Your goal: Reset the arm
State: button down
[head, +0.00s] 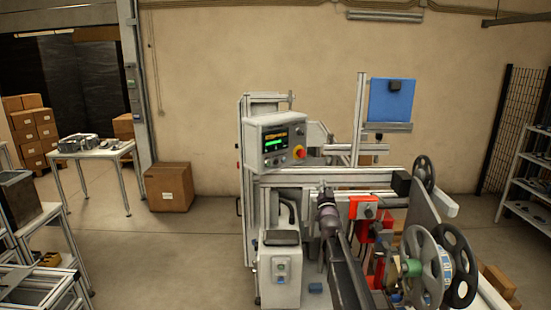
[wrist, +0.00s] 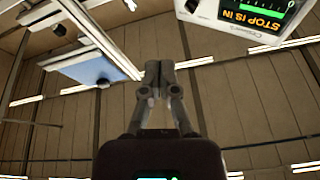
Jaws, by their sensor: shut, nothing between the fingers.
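My gripper (wrist: 159,68) shows in the wrist view with its two fingers together and nothing between them. It points up toward the ceiling, clear of any object. In the head view my arm rises from the lower right in front of the machine, and its end is too small to make out finely. The tape reels (head: 424,262) stand at the lower right in the head view, to the right of my arm. A dark reel (head: 424,173) sits farther back.
The control panel (head: 275,142) stands left of my arm; it also shows in the wrist view (wrist: 240,14). A blue board (head: 391,100) is on a post behind; it also shows in the wrist view (wrist: 98,68). Open floor lies left of the machine, with a cardboard box (head: 169,187).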

jog(key=s+f+n+g+b, duration=0.1)
jog(key=s+f+g+b, duration=0.45)
jog(key=f, duration=0.75)
jog(key=s+f+g+b, duration=0.3)
jog(key=s+f+g, duration=0.3)
jog(key=s+f, duration=0.5)
jog(key=s+f+g+b, duration=0.2)
jog(key=s+f, duration=0.3)
jog(key=s, duration=0.4)
jog(key=s+f+n+g+b, duration=0.1)
jog(key=s+f+g+b, duration=0.1)
jog(key=s+f+g, duration=0.3)
jog(key=s+a+f+g+b, duration=0.1)
jog(key=s+f+g+b, duration=0.2)
jog(key=s+f, duration=0.4)
jog(key=s, duration=0.5)
jog(key=shift+s+g, duration=0.3)
jog(key=shift+g, duration=0.05)
jog(key=shift+d, duration=0.1)
